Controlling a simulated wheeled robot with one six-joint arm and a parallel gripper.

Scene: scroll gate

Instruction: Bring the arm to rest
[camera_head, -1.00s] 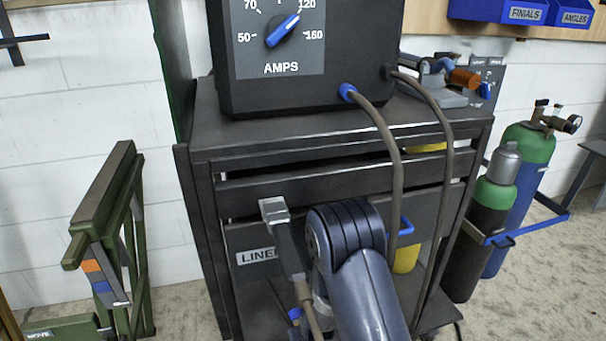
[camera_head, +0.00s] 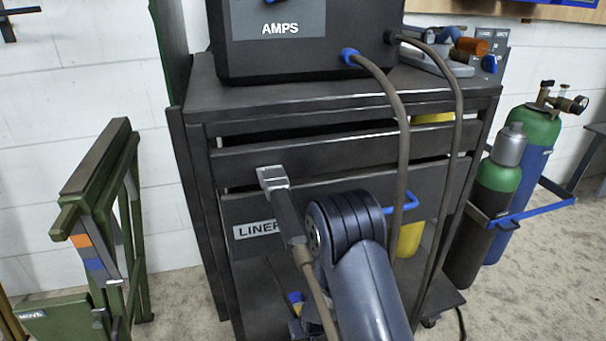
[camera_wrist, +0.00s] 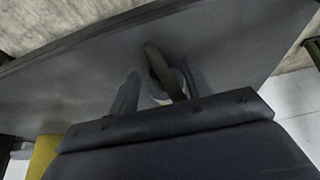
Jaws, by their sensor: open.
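My arm (camera_head: 355,255) rises from the bottom of the head view in front of the dark welding cart (camera_head: 330,97) and bends at a dark ribbed joint. My gripper (camera_wrist: 158,78) shows in the wrist view, with its two grey fingers spread apart. A brown bar or cable (camera_wrist: 164,72) crosses the view between the fingers; I cannot tell whether it touches them. Beyond lies a flat grey surface (camera_wrist: 75,80). In the head view I cannot make out the gripper.
A grey-headed electrode holder (camera_head: 275,180) with a brown cable stands close left of my arm. Cables (camera_head: 398,130) hang from the welder (camera_head: 290,48) on the right. Gas cylinders (camera_head: 520,165) stand right, a green stand (camera_head: 100,200) left. Floor shows between stand and cart.

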